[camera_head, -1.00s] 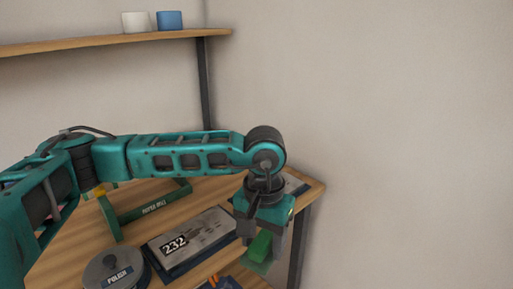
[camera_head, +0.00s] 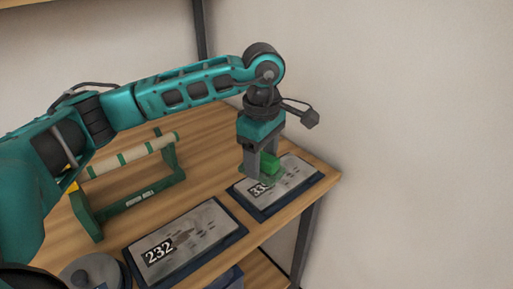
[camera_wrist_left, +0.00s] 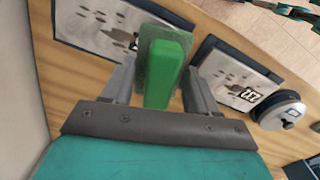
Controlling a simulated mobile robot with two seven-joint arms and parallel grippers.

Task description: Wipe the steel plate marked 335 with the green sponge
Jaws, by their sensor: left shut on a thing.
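The green sponge (camera_head: 271,161) is held between the fingers of my left gripper (camera_head: 260,172), which points down. The steel plate with a label whose visible part reads 33 (camera_head: 296,182) lies on a dark mat near the right end of the wooden table. The gripper and sponge are over its left part and hide the label's last digit. Dark smudges show on the plate. I cannot tell if the sponge touches it. In the left wrist view the sponge (camera_wrist_left: 166,72) is between the fingers and overlaps the right end of this plate (camera_wrist_left: 100,25). My right gripper is not in view.
A second smudged steel plate marked 232 (camera_head: 190,240) lies at front left on its own mat. A green paper roll stand (camera_head: 135,197) is behind it and a round tin (camera_head: 90,272) is at the front left. The table's back middle is clear. A wall is at right.

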